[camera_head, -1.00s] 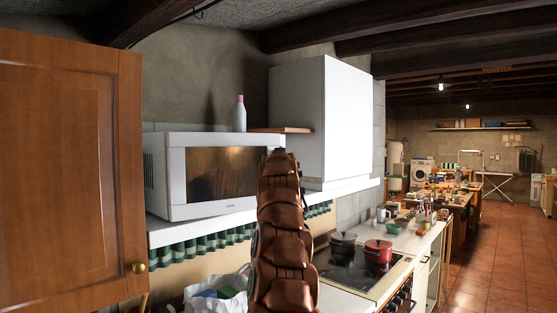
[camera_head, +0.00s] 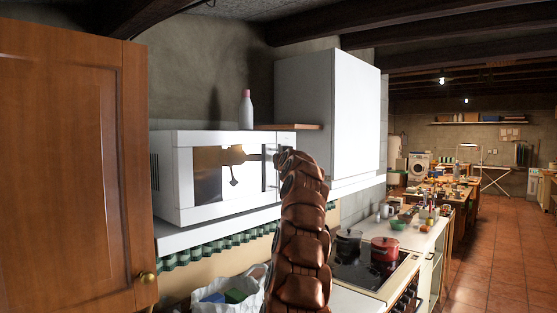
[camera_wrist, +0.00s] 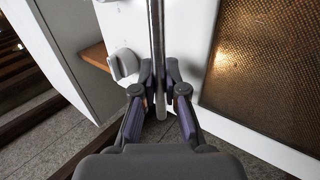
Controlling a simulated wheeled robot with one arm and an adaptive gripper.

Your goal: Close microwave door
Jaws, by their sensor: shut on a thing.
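The white microwave (camera_head: 225,211) stands on a shelf, its front facing me. Its door (camera_head: 208,175) has a dark window with a reflection in it, and looks flush or nearly flush with the body; I cannot tell if a small gap is left. In the wrist view, the mesh door window (camera_wrist: 265,65) is at the right and the control panel with a grey knob (camera_wrist: 122,64) at the left. Between them runs the long metal handle bar (camera_wrist: 156,25). My gripper (camera_wrist: 160,72) is shut on this bar, a finger on each side. In the head view, my arm partly hides the microwave's right end.
A white bottle (camera_head: 246,112) stands on the microwave. A white cupboard (camera_head: 325,110) and a wooden board (camera_head: 288,127) are at its right. A wooden cabinet door (camera_head: 75,170) fills the left. Pots (camera_head: 384,249) stand on the hob below.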

